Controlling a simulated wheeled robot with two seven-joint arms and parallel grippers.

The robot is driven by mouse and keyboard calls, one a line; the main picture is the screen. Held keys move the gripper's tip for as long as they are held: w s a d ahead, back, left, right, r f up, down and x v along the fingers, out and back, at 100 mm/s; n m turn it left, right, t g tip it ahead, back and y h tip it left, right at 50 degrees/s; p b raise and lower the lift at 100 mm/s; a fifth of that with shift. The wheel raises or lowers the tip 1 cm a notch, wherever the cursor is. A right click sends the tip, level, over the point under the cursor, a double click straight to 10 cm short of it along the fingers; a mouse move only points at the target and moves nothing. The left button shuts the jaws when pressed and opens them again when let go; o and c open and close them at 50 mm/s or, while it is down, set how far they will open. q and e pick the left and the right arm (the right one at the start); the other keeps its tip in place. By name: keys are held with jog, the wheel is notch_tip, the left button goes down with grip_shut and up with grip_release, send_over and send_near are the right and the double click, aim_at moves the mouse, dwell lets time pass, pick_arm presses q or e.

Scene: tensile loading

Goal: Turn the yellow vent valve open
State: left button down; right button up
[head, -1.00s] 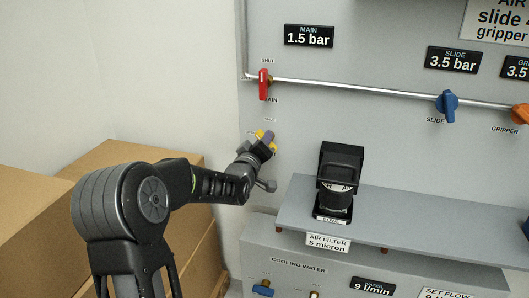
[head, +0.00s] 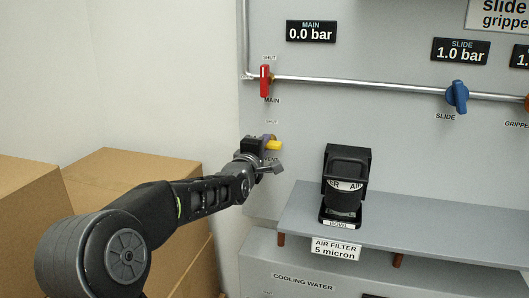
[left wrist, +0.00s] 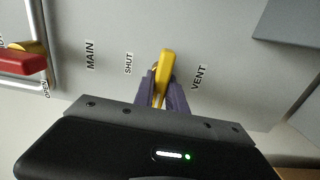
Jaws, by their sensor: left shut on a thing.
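The yellow vent valve (head: 274,145) is on the grey panel below the red main valve, beside the VENT label. Its handle lies roughly level in the head view. My left gripper (head: 266,145) is shut on the handle. In the left wrist view the yellow handle (left wrist: 165,64) stands between the purple fingers (left wrist: 162,92), with the SHUT label to its left and the VENT label to its right. The fingers hide part of the handle. My right gripper is not in view.
The red main valve (head: 265,81) hangs above on a pipe, below a display (head: 311,31) reading 0.0 bar. A blue slide valve (head: 457,96) is to the right, under a 1.0 bar display. A black air filter (head: 346,186) stands on a shelf (head: 430,225). Cardboard boxes (head: 130,185) stand left.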

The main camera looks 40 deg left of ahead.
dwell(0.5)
pick_arm(q)
jog(key=c, duration=1.4)
grip_release()
jog(key=shift+o, duration=0.2)
jog(key=v, duration=0.7)
jog(key=shift+s+d+p, duration=0.15)
jog(key=shift+s+p, duration=0.15)
jog(key=shift+s, duration=0.1)
